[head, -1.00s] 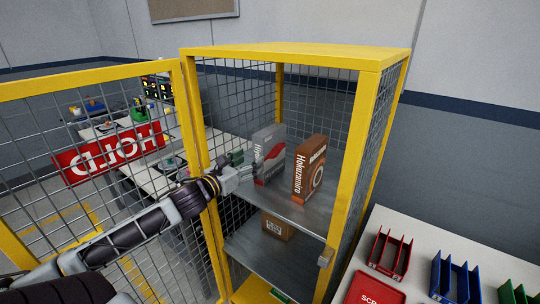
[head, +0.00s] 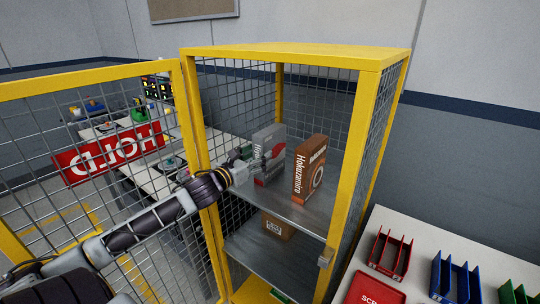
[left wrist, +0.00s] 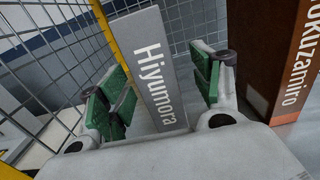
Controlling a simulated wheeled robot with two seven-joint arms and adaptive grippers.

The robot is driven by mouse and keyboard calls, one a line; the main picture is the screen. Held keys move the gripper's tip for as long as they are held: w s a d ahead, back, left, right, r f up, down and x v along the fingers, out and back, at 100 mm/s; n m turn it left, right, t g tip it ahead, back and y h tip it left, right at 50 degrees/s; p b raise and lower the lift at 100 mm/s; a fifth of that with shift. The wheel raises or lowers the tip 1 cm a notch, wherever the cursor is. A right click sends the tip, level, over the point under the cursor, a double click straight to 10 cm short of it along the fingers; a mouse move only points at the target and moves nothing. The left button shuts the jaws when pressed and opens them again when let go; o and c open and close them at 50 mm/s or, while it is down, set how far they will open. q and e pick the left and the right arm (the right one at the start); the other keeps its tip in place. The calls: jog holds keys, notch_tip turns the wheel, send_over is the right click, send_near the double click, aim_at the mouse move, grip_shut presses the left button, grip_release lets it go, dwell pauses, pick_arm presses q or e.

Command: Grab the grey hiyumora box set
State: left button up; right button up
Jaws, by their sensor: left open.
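The grey Hiyumora box (head: 270,141) stands upright on the upper shelf (head: 309,212) of a yellow-framed mesh cage. In the left wrist view the grey box (left wrist: 160,65) shows its spine with white lettering. My left gripper (head: 260,160) is inside the cage at the box's near side. Its green-padded fingers (left wrist: 165,92) are open, one on each side of the spine, with gaps visible. The lower part of the box is partly hidden by the gripper in the head view. My right gripper is not in view.
A brown Hokuzamiro box (head: 309,168) stands just right of the grey box, close to my right-hand finger. A small carton (head: 277,227) sits on the lower shelf. The open mesh door (head: 90,190) is at left, and a table with bins (head: 390,254) is at right.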

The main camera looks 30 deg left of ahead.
aim_at(270, 147)
pick_arm(q)
jog(key=shift+w, duration=0.75)
jog(key=shift+w+d, duration=0.1)
jog(key=shift+w, duration=0.6)
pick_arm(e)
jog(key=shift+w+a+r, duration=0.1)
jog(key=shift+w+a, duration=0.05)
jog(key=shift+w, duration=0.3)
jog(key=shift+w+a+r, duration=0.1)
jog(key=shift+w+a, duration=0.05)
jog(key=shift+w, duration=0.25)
pick_arm(q)
jog(key=shift+w, duration=0.7)
jog(key=shift+w+f+p, duration=0.1)
jog(key=shift+w+p, duration=0.3)
jog(key=shift+w, duration=1.5)
jog(key=shift+f, duration=0.1)
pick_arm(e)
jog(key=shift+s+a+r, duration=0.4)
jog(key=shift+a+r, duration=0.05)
